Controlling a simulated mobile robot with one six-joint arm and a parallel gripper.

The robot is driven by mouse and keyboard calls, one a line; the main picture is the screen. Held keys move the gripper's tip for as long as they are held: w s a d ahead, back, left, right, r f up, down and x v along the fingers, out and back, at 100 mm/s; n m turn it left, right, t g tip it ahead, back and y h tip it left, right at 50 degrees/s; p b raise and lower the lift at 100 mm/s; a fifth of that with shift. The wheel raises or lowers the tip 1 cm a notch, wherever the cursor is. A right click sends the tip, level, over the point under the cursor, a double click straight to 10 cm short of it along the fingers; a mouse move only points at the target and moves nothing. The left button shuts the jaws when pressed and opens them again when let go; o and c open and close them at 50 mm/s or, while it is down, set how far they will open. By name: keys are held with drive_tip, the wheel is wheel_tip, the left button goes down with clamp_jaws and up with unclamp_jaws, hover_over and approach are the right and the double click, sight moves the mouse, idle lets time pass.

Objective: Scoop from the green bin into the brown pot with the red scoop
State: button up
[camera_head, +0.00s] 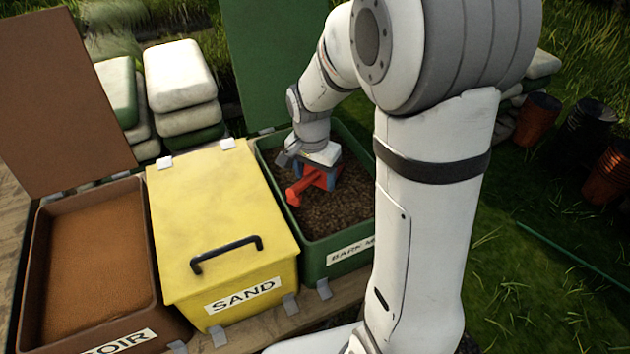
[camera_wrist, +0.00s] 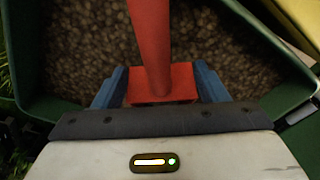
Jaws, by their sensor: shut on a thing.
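The green bin (camera_head: 268,187) stands open at the right of the row of bins, filled with brown bark and labelled BARK. My gripper (camera_head: 322,176) is over the bin, shut on the red scoop (camera_head: 301,191). In the wrist view the blue fingers of my gripper (camera_wrist: 163,88) hold the scoop's red block, and its red shaft (camera_wrist: 150,40) runs up over the bark. The scoop's bowl is not clearly visible, so I cannot tell whether it holds bark. The green bin's wall (camera_wrist: 35,113) also shows in the wrist view. I cannot make out the brown pot for certain.
The yellow SAND bin (camera_head: 222,210) is closed beside the green bin. The brown COIR bin (camera_head: 160,300) at the left is open. The raised green lid (camera_head: 255,60) stands behind my gripper. Stacked sacks (camera_head: 180,75) lie behind. Pots (camera_head: 537,118) stand on the grass at right.

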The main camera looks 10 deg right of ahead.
sight(314, 173)
drive_tip(key=shift+w+d+t+h+b, duration=0.15)
drive_tip(key=shift+t+h+b, duration=0.25)
drive_tip(key=shift+b, duration=0.5)
drive_tip(key=shift+t+h, duration=0.4)
drive_tip(key=shift+t, duration=0.1)
drive_tip(key=shift+p+v, duration=0.7)
drive_tip(key=shift+v, duration=2.45)
drive_tip(key=shift+t+h, duration=0.4)
drive_tip(key=shift+s+a+b+v, duration=0.15)
drive_tip(key=shift+a+v, duration=0.05)
drive_tip(key=shift+v, duration=1)
drive_tip(key=shift+s+a+b+v, duration=0.15)
drive_tip(key=shift+a+v, duration=0.05)
drive_tip(key=shift+v, duration=1)
drive_tip(key=shift+f, duration=0.2)
drive_tip(key=shift+s, duration=0.1)
